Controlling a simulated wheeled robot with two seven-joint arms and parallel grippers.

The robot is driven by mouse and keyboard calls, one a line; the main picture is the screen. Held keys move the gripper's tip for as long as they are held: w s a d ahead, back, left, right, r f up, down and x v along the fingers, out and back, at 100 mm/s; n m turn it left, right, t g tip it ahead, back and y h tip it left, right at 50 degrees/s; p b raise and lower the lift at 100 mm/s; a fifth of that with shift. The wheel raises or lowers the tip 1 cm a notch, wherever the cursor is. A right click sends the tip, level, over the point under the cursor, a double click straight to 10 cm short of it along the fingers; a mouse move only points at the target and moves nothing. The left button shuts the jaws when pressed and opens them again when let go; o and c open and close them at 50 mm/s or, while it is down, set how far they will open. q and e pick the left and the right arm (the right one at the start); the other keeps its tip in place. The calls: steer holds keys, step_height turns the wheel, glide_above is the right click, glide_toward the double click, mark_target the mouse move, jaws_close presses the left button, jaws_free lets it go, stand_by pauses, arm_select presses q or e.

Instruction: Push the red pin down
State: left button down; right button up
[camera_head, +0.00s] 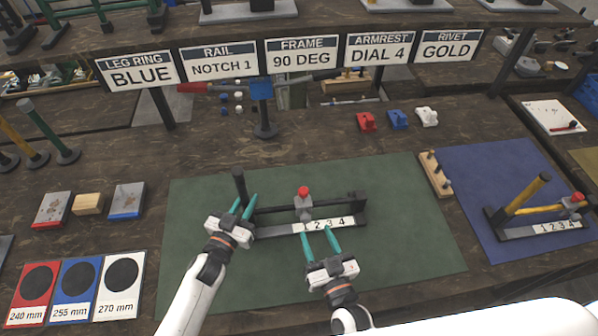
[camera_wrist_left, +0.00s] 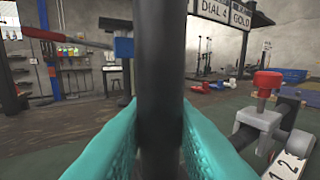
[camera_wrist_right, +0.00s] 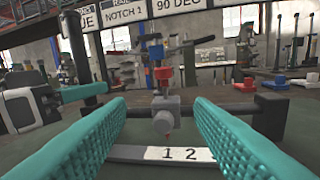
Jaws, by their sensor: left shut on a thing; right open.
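The red pin (camera_head: 303,190) stands upright in a grey block on the black press fixture (camera_head: 275,209), above a white strip numbered 1 to 4. Its red cap also shows in the left wrist view (camera_wrist_left: 267,79). My left gripper (camera_head: 245,207) is shut on the black upright post (camera_head: 239,184) at the fixture's left end; the post (camera_wrist_left: 160,90) fills the middle of the left wrist view. My right gripper (camera_head: 319,242) is open and empty, in front of the numbered strip. In the right wrist view the grey block (camera_wrist_right: 166,115) appears between and beyond its fingers.
The fixture rests on a green mat (camera_head: 405,240). A wooden block with pegs (camera_head: 435,175) lies at the mat's right edge. A second fixture (camera_head: 540,228) stands on a blue mat. Red, blue and white parts (camera_head: 398,119) lie behind. Signs (camera_head: 301,57) hang above.

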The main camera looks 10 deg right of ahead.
mark_target(304, 192)
steer(key=w+a+r+n+y, duration=0.1)
steer(key=w+r+n, duration=0.1)
steer(key=w, duration=1.2)
steer(key=shift+w+a+r+g, duration=0.2)
steer(key=shift+a+r+g, duration=0.1)
steer(key=shift+a+r, duration=0.1)
steer(key=shift+c, duration=0.2)
